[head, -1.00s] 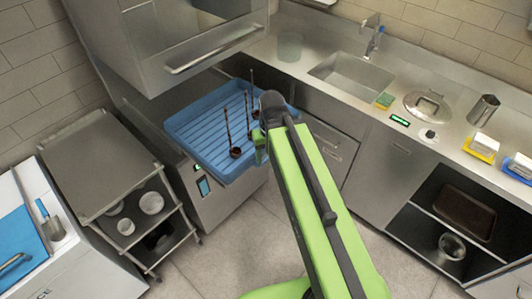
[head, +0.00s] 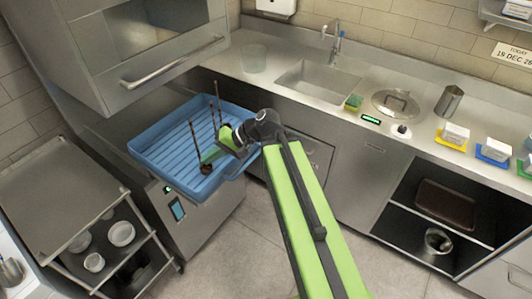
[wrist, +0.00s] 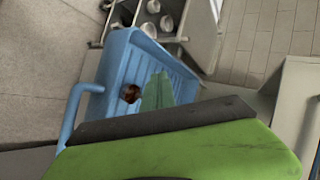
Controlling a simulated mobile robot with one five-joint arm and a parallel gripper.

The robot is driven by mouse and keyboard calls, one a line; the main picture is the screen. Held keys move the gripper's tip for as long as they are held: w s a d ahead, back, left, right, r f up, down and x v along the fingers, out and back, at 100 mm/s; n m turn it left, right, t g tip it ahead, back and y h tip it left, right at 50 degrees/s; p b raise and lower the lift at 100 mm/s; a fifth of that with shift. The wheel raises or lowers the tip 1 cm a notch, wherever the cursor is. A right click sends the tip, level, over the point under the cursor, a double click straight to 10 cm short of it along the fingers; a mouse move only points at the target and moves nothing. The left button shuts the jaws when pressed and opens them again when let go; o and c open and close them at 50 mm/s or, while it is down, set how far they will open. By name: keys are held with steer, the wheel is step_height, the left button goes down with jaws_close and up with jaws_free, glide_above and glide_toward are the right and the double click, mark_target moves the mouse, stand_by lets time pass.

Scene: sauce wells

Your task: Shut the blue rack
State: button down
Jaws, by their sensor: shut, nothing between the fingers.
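The blue rack (head: 150,147) is a ribbed tray jutting out at the front of the steel machine, below its raised hood. Its handle (wrist: 82,92) shows in the wrist view. Dark ladles (head: 191,135) stand in the rack, with a brown bowl (wrist: 130,94) low down. My gripper (head: 210,156) is shut and empty, over the right part of the rack beside the ladles. I cannot tell whether it touches the rack or a ladle. My wrist hides the rack's right corner in the head view.
The steel hood (head: 150,55) with a bar handle hangs above the rack. A steel cart (head: 60,190) with white bowls stands to the left. A counter with a sink (head: 318,82) runs along the back right. The floor (head: 245,255) in front is clear.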

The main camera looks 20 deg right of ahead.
steer(key=d+f+m+t+b, duration=0.35)
steer(key=d+b, duration=0.45)
steer(key=d, duration=0.3)
steer(key=d+f+m+t+b, duration=0.2)
steer(key=d+f+t+b, duration=0.2)
steer(key=d+b, duration=0.55)
steer(key=d+f+m+t+b, duration=0.35)
steer(key=d+b, duration=0.25)
steer(key=d, duration=0.6)
steer(key=x, duration=1.3)
steer(key=shift+w+t, duration=0.3)
steer(key=shift+w+f, duration=0.15)
